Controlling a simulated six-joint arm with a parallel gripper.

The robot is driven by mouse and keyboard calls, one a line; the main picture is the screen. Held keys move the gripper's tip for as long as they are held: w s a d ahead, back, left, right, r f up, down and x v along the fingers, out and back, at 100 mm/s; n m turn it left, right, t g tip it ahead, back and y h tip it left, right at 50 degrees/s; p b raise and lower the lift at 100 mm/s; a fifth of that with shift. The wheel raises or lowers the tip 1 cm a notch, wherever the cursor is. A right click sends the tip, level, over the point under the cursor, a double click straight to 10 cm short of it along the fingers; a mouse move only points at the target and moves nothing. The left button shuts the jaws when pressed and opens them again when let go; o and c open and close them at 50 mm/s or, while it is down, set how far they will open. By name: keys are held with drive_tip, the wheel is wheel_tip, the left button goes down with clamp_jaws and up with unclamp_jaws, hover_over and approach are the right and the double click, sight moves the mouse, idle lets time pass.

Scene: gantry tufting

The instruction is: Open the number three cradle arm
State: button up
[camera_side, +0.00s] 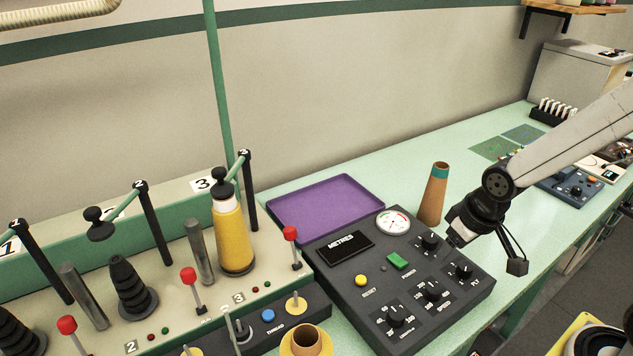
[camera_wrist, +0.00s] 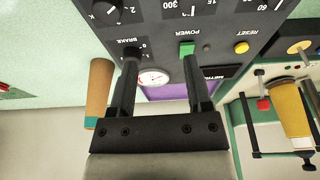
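The number three cradle arm (camera_side: 233,168) is a short green bar with a black knob, pivoted on a black post (camera_side: 248,190) beside the white "3" label. Its knob sits on top of the yellow yarn cone (camera_side: 233,235), so the arm lies over the cone. The cone also shows at the right edge of the wrist view (camera_wrist: 290,110). My gripper (camera_side: 452,238) is well to the right, over the control panel near the brake knob. In the wrist view my gripper (camera_wrist: 159,50) has its two black fingers apart, with nothing held between them.
The control panel (camera_side: 410,270) with dials lies between my gripper and the cradle. A purple tray (camera_side: 325,207) and a brown cone (camera_side: 434,195) stand behind it. Red-topped levers (camera_side: 290,234) stand in front of the stations. The number two arm (camera_side: 125,205) is beside station three.

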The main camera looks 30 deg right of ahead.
drive_tip(key=w+a+r+n+t, duration=0.2)
drive_tip(key=w+a+t, duration=0.1)
drive_tip(key=w, duration=0.6)
drive_tip(key=n+t+y, duration=0.7)
drive_tip(key=y, duration=0.6)
approach(225, 171)
drive_tip(key=x, duration=0.5)
drive_tip(key=shift+a+r, duration=0.1)
drive_tip(key=shift+r, duration=0.05)
drive_tip(key=shift+w+a, duration=0.1)
drive_tip(key=shift+w, duration=0.05)
drive_tip(key=shift+x, duration=3.75)
